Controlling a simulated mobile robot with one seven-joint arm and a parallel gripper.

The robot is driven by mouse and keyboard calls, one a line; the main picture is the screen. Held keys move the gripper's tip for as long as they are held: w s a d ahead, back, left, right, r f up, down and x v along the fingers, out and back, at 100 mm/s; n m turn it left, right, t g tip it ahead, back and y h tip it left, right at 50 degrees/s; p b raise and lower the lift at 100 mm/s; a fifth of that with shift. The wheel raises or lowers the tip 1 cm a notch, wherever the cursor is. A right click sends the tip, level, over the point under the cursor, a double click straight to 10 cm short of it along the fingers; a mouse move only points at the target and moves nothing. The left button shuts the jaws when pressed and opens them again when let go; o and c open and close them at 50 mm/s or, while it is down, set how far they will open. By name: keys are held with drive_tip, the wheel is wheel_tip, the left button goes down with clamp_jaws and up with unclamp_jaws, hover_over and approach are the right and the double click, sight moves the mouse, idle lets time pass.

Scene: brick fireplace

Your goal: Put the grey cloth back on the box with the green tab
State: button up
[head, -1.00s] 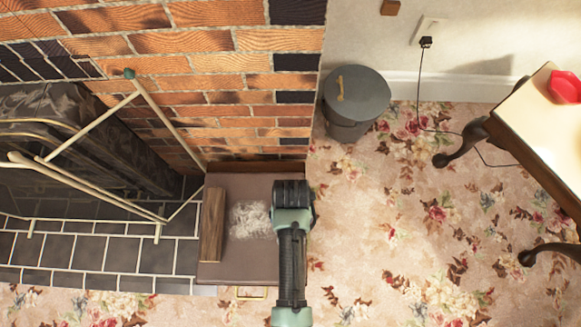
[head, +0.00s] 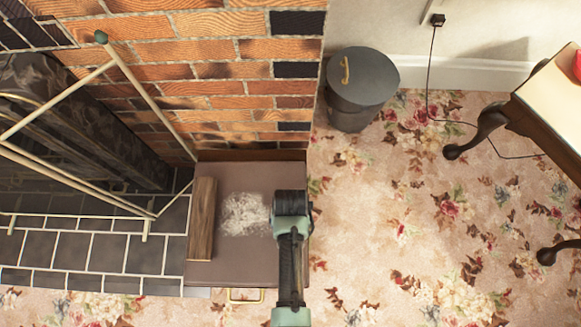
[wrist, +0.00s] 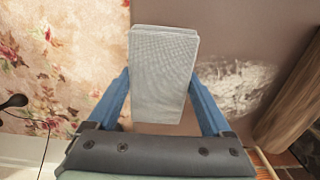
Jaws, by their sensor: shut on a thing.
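My gripper (wrist: 161,80) is shut on a folded grey cloth (wrist: 163,62), with a blue finger at each side of it in the wrist view. The cloth looks like a flat, block-like pad and is held over the left edge of a brown surface. In the head view my gripper (head: 291,208) is over the right edge of a brown box (head: 245,262) beside the hearth; the cloth is hidden there. I see no green tab on this box; a brass handle (head: 245,295) shows at its front.
A wooden block (head: 202,220) and a whitish, dusty patch (head: 243,213) are on the box top. A brass fireguard (head: 100,180) stands to the left. A dark lidded bin (head: 362,90) and a table (head: 548,110) stand right.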

drive_tip(key=shift+f, duration=1.05)
drive_tip(key=shift+f+b, duration=0.2)
drive_tip(key=shift+b, duration=0.15)
drive_tip(key=o, duration=1.1)
drive_tip(key=shift+r, duration=0.1)
wheel_tip(320, 180, up, 12)
drive_tip(key=p, duration=0.6)
drive_tip(key=shift+r, duration=0.15)
